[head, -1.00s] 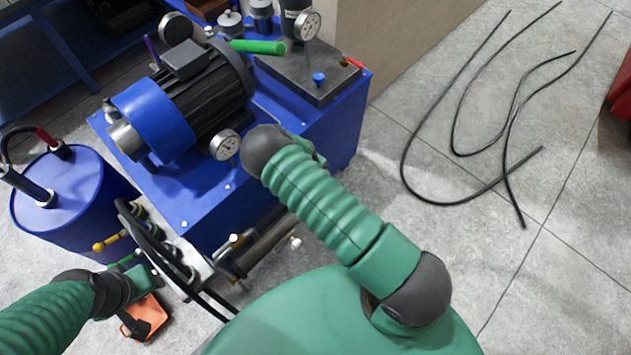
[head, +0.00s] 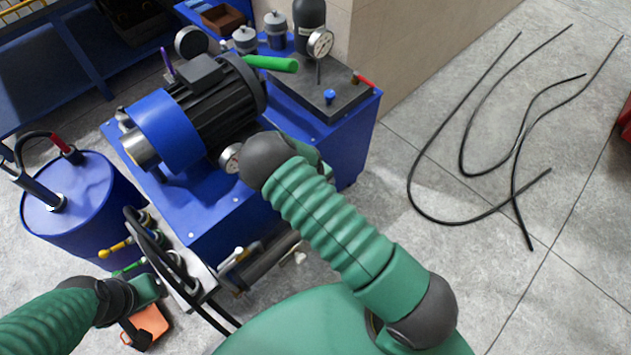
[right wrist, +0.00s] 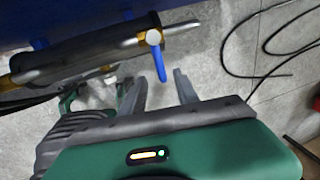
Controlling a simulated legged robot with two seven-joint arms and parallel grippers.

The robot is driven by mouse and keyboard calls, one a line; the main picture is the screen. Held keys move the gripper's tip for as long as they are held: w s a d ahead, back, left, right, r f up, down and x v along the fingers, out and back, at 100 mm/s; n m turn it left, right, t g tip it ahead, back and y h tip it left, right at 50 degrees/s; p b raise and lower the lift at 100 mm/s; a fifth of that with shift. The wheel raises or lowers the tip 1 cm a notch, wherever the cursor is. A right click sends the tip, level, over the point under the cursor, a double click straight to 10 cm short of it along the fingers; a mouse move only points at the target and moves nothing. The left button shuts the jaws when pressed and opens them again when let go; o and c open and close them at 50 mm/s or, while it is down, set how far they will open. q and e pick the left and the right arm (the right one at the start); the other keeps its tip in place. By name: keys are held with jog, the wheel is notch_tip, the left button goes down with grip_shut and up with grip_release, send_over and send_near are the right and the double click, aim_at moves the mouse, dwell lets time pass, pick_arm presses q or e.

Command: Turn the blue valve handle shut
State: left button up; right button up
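The blue valve handle (right wrist: 158,63) shows in the right wrist view as a flat lever hanging from a pale round pivot on a metal pipe (right wrist: 120,50). My right gripper (right wrist: 158,77) is open there, its two grey fingers apart. The lever's lower end appears in the gap between the fingertips; whether it is touched or at the same depth I cannot tell. In the head view my right gripper and this handle are hidden behind my arm. My left gripper (head: 138,334) is at the lower left, over an orange object (head: 150,322); its finger gap is unclear.
The blue press unit (head: 205,215) carries a motor (head: 200,110), gauges and a small blue knob (head: 330,97). A blue drum (head: 80,235) and black hoses (head: 160,260) stand left of it. Black cables (head: 425,215) lie on the otherwise open floor at right.

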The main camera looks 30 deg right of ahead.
notch_tip(320, 180, up, 11)
jog(key=a+p, duration=0.1)
jog(key=a, duration=0.1)
jog(key=shift+s+a, duration=0.2)
jog(key=shift+r, duration=0.1)
